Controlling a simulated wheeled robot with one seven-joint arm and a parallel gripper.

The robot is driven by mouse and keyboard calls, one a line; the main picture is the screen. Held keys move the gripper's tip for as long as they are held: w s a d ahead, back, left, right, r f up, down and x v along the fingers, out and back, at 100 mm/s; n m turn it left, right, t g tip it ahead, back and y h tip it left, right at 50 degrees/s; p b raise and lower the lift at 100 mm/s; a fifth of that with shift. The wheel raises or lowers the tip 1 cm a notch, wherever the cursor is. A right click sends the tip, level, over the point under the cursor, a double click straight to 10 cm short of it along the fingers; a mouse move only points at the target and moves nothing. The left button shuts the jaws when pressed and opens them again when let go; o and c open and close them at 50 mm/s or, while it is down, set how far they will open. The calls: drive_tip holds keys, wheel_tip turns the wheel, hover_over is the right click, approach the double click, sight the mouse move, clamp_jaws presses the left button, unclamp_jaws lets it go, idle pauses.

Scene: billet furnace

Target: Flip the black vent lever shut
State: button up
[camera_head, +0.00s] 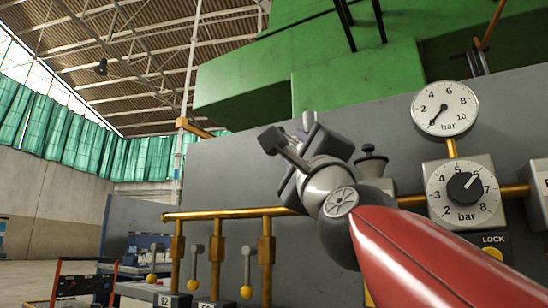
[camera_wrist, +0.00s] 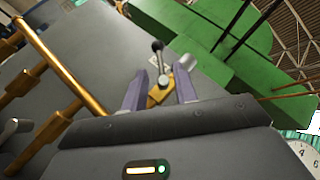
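The black-knobbed lever (camera_wrist: 158,47) shows in the wrist view, with a short grey rod running to a brass valve body (camera_wrist: 159,97). My gripper (camera_wrist: 160,80) is open, with its two pale purple fingers apart on either side of the rod and valve body. Nothing is clearly clamped, and I cannot tell whether a finger touches the lever. In the head view my gripper (camera_head: 290,150) is in front of the grey panel, above the brass pipe, and I cannot clearly make out the black lever there.
A brass pipe (camera_head: 235,213) carries drop valves with hanging yellow-knobbed levers (camera_head: 246,275). To the right are a pressure gauge (camera_head: 444,108), a dial knob (camera_head: 464,190) and a LOCK box (camera_head: 492,247). A dark cone-shaped fitting (camera_head: 371,162) stands close to my wrist. A green structure (camera_head: 350,80) rises behind.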

sight(288, 139)
drive_tip(key=p+x, duration=0.2)
drive_tip(key=x, duration=0.5)
drive_tip(key=shift+p, duration=0.4)
drive_tip(key=shift+c, duration=0.4)
